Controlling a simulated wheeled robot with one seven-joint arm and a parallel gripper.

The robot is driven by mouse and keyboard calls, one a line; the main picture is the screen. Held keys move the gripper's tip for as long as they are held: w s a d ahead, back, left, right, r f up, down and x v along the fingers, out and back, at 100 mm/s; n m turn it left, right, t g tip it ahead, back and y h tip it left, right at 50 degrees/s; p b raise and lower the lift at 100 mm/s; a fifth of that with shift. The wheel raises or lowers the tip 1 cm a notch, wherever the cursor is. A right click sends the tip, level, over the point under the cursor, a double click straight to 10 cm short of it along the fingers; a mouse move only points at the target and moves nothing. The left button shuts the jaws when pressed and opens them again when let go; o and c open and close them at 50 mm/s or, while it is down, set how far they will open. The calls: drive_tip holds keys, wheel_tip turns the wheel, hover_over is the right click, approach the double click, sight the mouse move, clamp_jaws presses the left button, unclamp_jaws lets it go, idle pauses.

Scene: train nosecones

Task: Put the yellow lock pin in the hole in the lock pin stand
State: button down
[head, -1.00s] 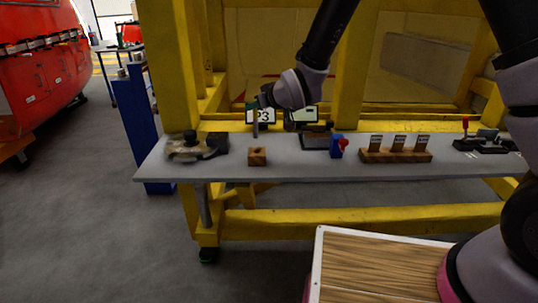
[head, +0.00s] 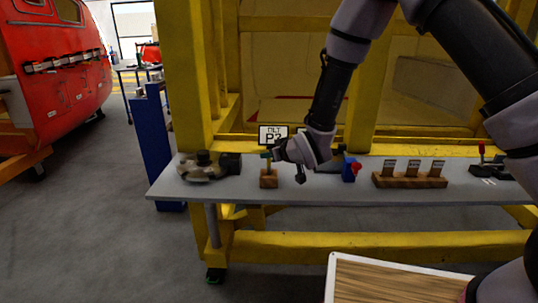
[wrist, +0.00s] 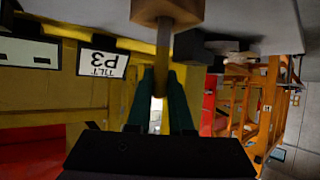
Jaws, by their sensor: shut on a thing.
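The lock pin stand is a small wooden block (head: 268,182) on the grey shelf, left of centre in the head view. It also shows at the top of the wrist view (wrist: 185,9). My gripper (head: 269,155) is directly above the stand. In the wrist view its two dark green fingers (wrist: 163,82) are shut on the lock pin (wrist: 165,48). The pin looks dull yellow-grey there and runs straight from the fingers to the block. Its end meets the block's top face. The hole is hidden, so I cannot tell how deep the pin sits.
On the grey shelf (head: 330,187), a metal fixture (head: 203,168) stands left of the stand. A blue part with a red knob (head: 350,171) and a wooden rack (head: 410,181) stand to the right. Yellow frame posts (head: 183,70) rise behind. A sign (head: 273,135) hangs behind my gripper.

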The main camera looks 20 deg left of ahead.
drive_tip(key=c, duration=0.8)
unclamp_jaws()
drive_tip(key=v, duration=1.2)
drive_tip(key=w+d+r+m+h, duration=0.3)
drive_tip(key=d+r+m, duration=0.1)
drive_tip(key=d+r, duration=0.6)
drive_tip(key=w+d+r+m+h, duration=0.25)
drive_tip(key=d+r, duration=0.45)
drive_tip(key=d, duration=0.6)
drive_tip(key=s+d+r+m, duration=0.2)
drive_tip(key=s+d+r, duration=0.1)
drive_tip(key=s+d, duration=0.2)
drive_tip(key=s+d+r+m+h, duration=0.1)
drive_tip(key=s+d+r+m, duration=0.1)
drive_tip(key=s+d, duration=0.3)
drive_tip(key=s+d+r+m+g, duration=0.1)
drive_tip(key=s+d+r+m, duration=0.2)
drive_tip(key=s, duration=0.4)
drive_tip(key=shift+d+r+h, duration=0.15)
drive_tip(key=shift+d+r, duration=0.1)
drive_tip(key=shift+d, duration=0.3)
drive_tip(key=shift+d+r+h, duration=0.1)
drive_tip(key=shift+d+r, duration=0.15)
drive_tip(key=shift+d, duration=0.35)
